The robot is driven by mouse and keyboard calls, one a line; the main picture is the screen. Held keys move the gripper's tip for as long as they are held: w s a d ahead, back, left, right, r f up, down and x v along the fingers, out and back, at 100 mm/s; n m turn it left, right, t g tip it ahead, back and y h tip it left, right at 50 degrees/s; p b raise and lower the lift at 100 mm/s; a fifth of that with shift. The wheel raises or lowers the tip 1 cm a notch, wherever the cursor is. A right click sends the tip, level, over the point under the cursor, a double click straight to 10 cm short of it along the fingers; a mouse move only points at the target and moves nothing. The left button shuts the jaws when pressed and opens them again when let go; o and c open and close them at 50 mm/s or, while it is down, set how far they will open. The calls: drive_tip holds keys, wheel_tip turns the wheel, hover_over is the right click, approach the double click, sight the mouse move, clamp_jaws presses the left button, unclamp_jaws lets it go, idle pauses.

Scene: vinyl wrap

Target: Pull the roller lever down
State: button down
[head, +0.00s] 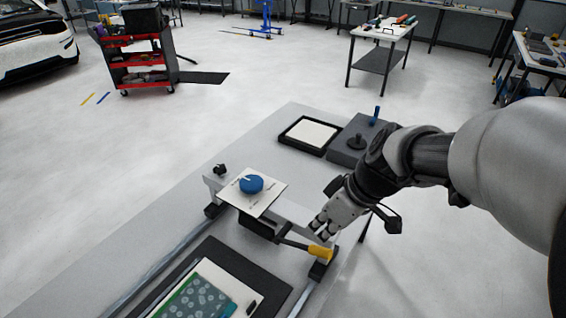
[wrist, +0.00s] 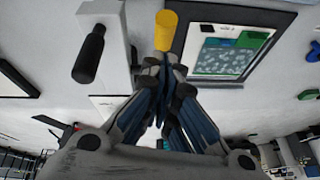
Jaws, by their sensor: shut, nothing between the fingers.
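The roller lever is a dark bar with a yellow grip (head: 320,252) at its end, at the right end of the light roller crossbar (head: 297,216). The bar slopes down to the right in the head view. The yellow grip also shows upright at the top middle of the wrist view (wrist: 165,30). My gripper (head: 318,229) is shut and empty, close above the grip in the head view. In the wrist view its fingertips (wrist: 164,66) meet just below the grip; whether they touch it I cannot tell.
A white plate with a blue round knob (head: 251,184) sits on the crossbar. A dark-framed bed (head: 271,281) with a green patterned sheet lies in front. A black-rimmed tray (head: 308,134) and a grey control box (head: 350,150) stand behind. A black cylinder (wrist: 90,52) shows left of the grip.

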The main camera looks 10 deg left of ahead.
sight(322, 248)
drive_tip(key=shift+s+d+f+b, duration=0.25)
drive_tip(key=shift+d+f+b, duration=0.55)
drive_tip(key=shift+f+b, duration=0.25)
drive_tip(key=shift+s+d+f, duration=0.15)
drive_tip(key=shift+s+f, duration=0.1)
drive_tip(key=shift+f, duration=0.1)
drive_tip(key=shift+w+r, duration=0.1)
drive_tip(key=shift+r, duration=0.3)
drive_tip(key=d+f+p+v, duration=0.1)
drive_tip(key=p+v, duration=0.3)
drive_tip(key=v, duration=0.7)
drive_tip(key=shift+d, duration=0.75)
drive_tip(key=shift+r, duration=0.15)
